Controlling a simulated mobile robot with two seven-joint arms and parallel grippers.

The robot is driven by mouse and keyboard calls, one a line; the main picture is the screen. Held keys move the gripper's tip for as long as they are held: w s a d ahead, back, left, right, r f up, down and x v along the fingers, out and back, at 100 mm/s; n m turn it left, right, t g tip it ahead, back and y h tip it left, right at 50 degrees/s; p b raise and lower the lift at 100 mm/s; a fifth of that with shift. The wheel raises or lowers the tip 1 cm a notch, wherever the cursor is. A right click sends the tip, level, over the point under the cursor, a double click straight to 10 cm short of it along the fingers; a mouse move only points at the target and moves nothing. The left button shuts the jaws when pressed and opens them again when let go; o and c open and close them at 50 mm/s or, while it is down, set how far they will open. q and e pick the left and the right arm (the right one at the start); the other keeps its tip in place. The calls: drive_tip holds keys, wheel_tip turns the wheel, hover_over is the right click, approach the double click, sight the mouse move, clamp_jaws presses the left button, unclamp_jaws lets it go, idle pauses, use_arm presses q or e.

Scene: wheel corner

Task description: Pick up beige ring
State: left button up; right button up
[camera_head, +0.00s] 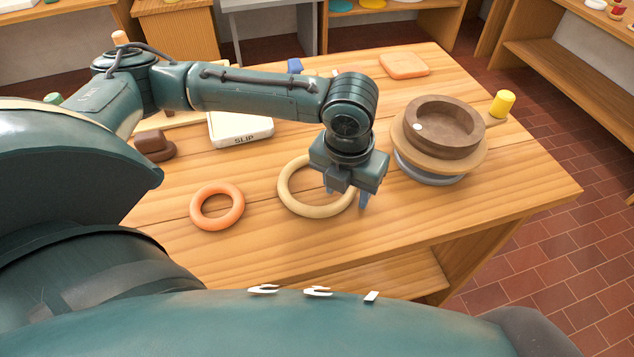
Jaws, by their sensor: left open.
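The beige ring (288,196) lies flat on the wooden table, near the middle of its front part. My left gripper (347,199) hangs over the right side of the ring with its fingers pointing down. Its fingers are apart, and I see nothing held between them. The gripper body hides the ring's upper right part. I cannot tell whether the fingertips touch the ring or the table. My right gripper is not in view.
An orange ring (217,206) lies left of the beige ring. A wheel with a brown bowl (444,127) stands to the right, with a yellow knob (502,103) beside it. A white SLIP container (240,130) and an orange slab (404,65) are farther back.

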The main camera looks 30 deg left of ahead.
use_arm(q)
clamp_jaws()
idle(0.5)
drive_tip(key=shift+r, duration=0.1)
